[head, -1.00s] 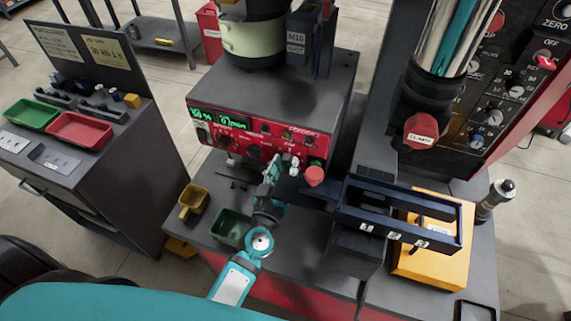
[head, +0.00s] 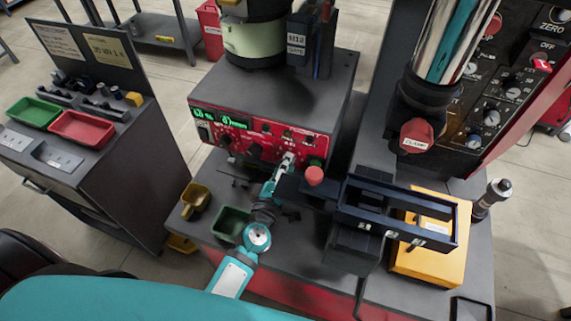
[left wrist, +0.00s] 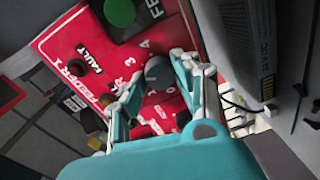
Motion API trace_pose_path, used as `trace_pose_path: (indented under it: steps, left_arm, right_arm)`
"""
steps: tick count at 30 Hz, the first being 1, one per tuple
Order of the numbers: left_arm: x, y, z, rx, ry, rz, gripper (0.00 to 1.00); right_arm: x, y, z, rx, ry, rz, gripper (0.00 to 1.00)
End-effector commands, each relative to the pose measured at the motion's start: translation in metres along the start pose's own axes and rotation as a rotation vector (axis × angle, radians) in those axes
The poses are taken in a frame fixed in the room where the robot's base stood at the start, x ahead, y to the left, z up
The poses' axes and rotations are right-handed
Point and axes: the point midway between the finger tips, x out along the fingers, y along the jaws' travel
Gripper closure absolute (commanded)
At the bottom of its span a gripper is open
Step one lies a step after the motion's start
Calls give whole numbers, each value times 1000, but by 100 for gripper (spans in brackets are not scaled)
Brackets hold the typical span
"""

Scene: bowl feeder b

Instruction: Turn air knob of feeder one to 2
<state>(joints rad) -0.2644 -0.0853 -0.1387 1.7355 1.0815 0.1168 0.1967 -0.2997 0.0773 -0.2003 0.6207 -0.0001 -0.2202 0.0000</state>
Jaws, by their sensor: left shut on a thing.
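The red control panel (head: 265,145) of the feeder is on the front of a dark box. In the left wrist view the panel (left wrist: 75,62) carries the words FEEDER 1 and FAULT and a dial with numbers, 3 and 4 among them. A grey round knob (left wrist: 157,70) sits at this dial. My left gripper (head: 286,163) reaches the lower right of the panel. In the left wrist view my left gripper (left wrist: 155,80) has its fingers on either side of the knob, shut on it. Its pointer and full label cannot be read. My right gripper is not in view.
A red mushroom button (head: 314,175) stands just right of my left gripper. A dark rack (head: 400,215) and a yellow box (head: 427,262) are at right.

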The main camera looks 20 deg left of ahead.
Motion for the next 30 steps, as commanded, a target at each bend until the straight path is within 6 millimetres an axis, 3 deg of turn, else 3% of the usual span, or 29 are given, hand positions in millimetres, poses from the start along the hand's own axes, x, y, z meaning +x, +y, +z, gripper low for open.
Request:
trace_pose_path:
  steps: [15,30]
  left_arm:
    - [0,-1,-1,-363,-15,-5,100]
    - [0,-1,-1,-443,-19,-6,100]
  right_arm:
    - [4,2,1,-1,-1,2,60]
    - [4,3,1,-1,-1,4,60]
